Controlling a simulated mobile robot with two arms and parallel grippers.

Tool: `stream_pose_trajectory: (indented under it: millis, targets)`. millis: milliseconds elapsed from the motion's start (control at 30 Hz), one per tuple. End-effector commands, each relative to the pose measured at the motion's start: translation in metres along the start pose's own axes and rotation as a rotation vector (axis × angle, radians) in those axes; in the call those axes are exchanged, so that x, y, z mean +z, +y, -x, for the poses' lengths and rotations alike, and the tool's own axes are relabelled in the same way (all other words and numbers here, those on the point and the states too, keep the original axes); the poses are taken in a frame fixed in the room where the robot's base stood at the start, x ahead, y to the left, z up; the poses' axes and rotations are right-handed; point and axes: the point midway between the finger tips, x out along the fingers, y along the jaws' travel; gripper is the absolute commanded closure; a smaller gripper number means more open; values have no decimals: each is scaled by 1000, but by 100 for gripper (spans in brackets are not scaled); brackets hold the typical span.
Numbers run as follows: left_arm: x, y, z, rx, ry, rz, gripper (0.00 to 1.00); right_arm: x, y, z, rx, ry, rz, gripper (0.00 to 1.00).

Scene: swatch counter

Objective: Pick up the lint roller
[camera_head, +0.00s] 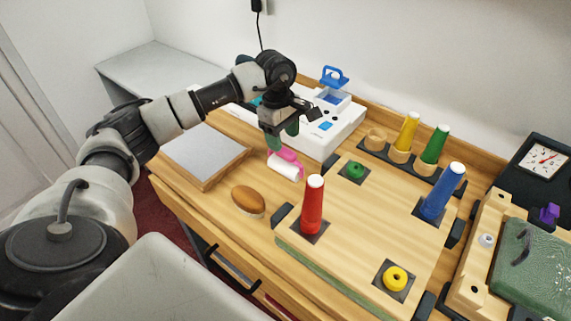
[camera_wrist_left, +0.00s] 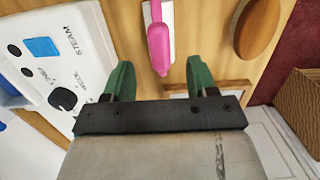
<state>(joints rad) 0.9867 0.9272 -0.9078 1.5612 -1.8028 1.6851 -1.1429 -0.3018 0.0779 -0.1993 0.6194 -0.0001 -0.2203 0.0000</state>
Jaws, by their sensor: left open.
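The lint roller (camera_head: 284,171) lies on the wooden counter, with a white roll and a pink handle. In the left wrist view its pink handle (camera_wrist_left: 158,45) points toward my gripper and lies roughly midway across the gap between the fingers, beyond their tips. My left gripper (camera_head: 283,137) is open and empty, its green fingers pointing down just behind and above the handle. Both fingers also show in the left wrist view (camera_wrist_left: 160,76), apart from the roller. My right gripper is in neither view.
A brown oval brush (camera_head: 248,201) lies in front of the roller. A grey-topped board (camera_head: 203,155) is left, a white steam machine (camera_head: 335,130) behind. A wooden board (camera_head: 350,230) with a red cone (camera_head: 313,205), a blue cone (camera_head: 442,192) and thread rings is right.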

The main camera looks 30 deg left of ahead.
Motion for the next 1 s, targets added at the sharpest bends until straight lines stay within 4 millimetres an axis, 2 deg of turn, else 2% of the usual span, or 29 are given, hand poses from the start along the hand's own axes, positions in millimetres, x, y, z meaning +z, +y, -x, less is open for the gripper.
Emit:
stream_pose_trajectory:
  millis: [267,400,667,767,1000]
  targets:
    - [2,-2,-32,-4,0,1,43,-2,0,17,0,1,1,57]
    - [2,-2,-50,-2,0,0,43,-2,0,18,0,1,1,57]
    - [1,-1,-54,0,0,0,43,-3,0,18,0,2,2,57]
    - [1,-1,-54,0,0,0,55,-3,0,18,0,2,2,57]
    - [1,-1,-54,1,0,0,92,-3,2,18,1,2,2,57]
